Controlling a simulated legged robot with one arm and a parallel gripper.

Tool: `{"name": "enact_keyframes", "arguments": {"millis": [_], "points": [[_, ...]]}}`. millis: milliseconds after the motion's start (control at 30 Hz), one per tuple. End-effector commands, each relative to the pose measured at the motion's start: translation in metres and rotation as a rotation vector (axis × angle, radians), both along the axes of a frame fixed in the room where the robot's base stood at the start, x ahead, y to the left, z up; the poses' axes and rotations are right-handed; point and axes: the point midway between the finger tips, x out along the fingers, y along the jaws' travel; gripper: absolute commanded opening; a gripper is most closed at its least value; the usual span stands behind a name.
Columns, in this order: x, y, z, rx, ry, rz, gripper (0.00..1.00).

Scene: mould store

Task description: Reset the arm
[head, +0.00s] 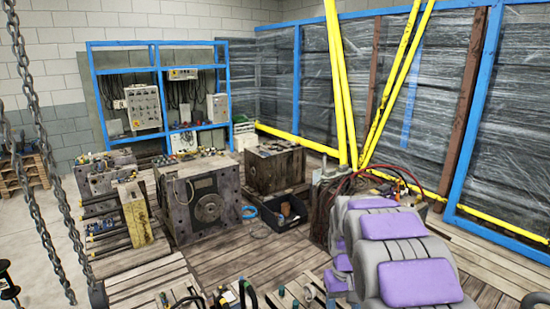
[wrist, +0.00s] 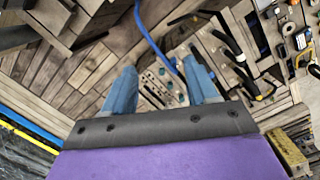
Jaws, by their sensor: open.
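My gripper (wrist: 162,66) shows in the wrist view as two blue fingers standing well apart, with nothing held between them. Behind the gap lie wooden boards and a slatted piece with small bolts (wrist: 162,92). A blue hose (wrist: 150,40) runs behind the fingers, and I cannot tell how far off it is. In the head view my grey and purple arm (head: 420,283) fills the lower right. Its fingers cannot be made out there.
Large metal mould blocks (head: 202,203) stand on the plank floor, with a black crate (head: 278,218) beside them. Yellow beams (head: 342,85) rise behind my arm. Chains (head: 45,155) hang at left. Tools with black handles (wrist: 230,45) lie at right in the wrist view.

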Motion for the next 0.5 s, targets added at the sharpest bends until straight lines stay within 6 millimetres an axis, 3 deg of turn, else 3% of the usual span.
{"name": "enact_keyframes", "arguments": {"millis": [200,500], "points": [[-0.066,0.006,0.036,-0.001,0.005,-0.034,0.58],[-0.160,0.015,0.063,0.002,0.016,-0.072,0.58]]}}
